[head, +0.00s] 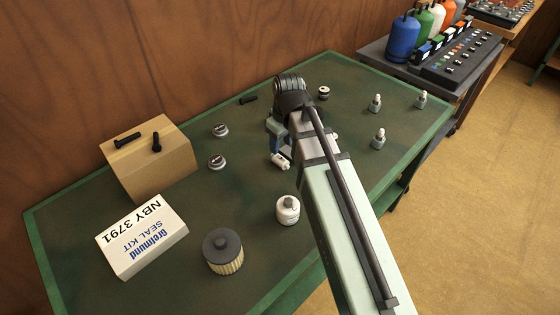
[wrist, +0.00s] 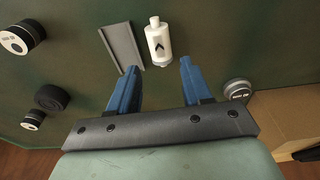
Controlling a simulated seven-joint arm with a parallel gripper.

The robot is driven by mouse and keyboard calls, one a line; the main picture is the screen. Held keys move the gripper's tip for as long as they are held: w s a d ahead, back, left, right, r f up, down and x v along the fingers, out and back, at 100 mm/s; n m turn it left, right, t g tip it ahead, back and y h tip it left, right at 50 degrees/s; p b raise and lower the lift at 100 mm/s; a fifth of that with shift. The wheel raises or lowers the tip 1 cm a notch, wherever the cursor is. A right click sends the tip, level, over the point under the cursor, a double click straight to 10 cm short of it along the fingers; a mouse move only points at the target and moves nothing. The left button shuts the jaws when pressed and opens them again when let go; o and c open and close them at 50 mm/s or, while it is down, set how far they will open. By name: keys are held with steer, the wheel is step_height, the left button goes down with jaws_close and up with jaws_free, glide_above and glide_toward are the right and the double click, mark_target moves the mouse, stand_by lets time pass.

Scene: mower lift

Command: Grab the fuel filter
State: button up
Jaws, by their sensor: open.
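The fuel filter is most likely the small white cylinder with a narrow neck and a black arrow (wrist: 158,43). It lies on the green bench top and also shows in the head view (head: 281,161), partly beside my gripper. My gripper (wrist: 158,66) is open and empty, its two blue fingers pointing toward the filter. In the wrist view the filter sits just beyond the fingertips, in line with the gap. In the head view my arm hides much of my gripper (head: 278,147). I cannot tell how high the fingers are above the bench.
A grey channel-shaped piece (wrist: 122,45) lies close left of the filter in the wrist view. Metal caps (head: 217,162), a white canister (head: 287,210), a pleated filter (head: 223,252), a seal kit box (head: 142,236) and a cardboard box (head: 150,165) stand around the bench.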

mark_target(280, 158)
steer(key=shift+w+a+f, duration=0.1)
steer(key=shift+a+f, duration=0.05)
steer(key=shift+f, duration=3.45)
steer(key=c, duration=0.8)
steer(key=shift+r, duration=0.15)
